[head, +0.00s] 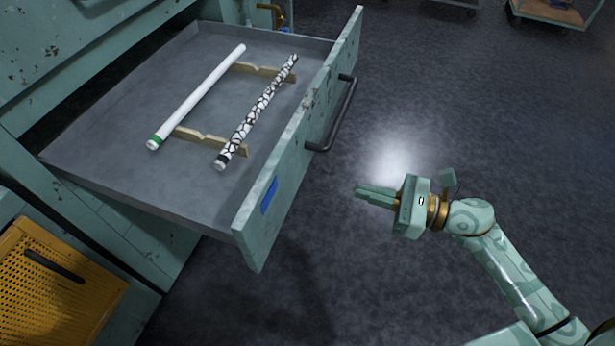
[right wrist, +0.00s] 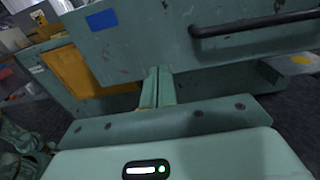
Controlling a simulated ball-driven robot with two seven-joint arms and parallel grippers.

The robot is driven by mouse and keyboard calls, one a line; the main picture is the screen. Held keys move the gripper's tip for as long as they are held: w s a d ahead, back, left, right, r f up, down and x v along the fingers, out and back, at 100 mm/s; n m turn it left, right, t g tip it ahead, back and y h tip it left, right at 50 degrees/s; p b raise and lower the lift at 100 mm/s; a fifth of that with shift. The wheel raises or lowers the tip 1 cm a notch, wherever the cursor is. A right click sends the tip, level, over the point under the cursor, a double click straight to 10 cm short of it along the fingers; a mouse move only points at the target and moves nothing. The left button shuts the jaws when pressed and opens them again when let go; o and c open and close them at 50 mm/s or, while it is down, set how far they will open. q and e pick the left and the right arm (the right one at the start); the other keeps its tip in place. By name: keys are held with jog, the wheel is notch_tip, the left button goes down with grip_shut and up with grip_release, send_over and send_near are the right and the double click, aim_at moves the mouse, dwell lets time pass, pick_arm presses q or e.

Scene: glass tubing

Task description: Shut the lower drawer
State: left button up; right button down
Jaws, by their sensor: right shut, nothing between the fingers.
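A pale green drawer (head: 258,215) stands pulled well out of the worn green cabinet (head: 130,235). Its front has a dark bar handle (head: 335,125) and a blue label (head: 269,195). In its grey tray lie a white tube (head: 198,97) with a green end band and a black-and-white patterned tube (head: 257,112), both resting on wooden notched supports. My right gripper (head: 358,190) is shut and empty, in front of the drawer front and apart from the handle in the head view. In the right wrist view its fingers (right wrist: 157,73) point toward the drawer front (right wrist: 150,45). My left gripper is not in view.
A yellow perforated panel (head: 60,290) stands at the lower left by the cabinet. Dark floor (head: 450,120) is open right of the drawer. Wheeled carts (head: 555,12) stand at the far upper right. Part of a brass-coloured object (head: 272,14) shows behind the drawer.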

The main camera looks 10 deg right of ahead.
aim_at(294, 173)
pick_arm(q)
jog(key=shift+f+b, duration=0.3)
jog(key=shift+b, duration=0.1)
pick_arm(e)
jog(key=x, duration=1.2)
jog(key=shift+w+a, duration=0.1)
jog(key=shift+a, duration=0.05)
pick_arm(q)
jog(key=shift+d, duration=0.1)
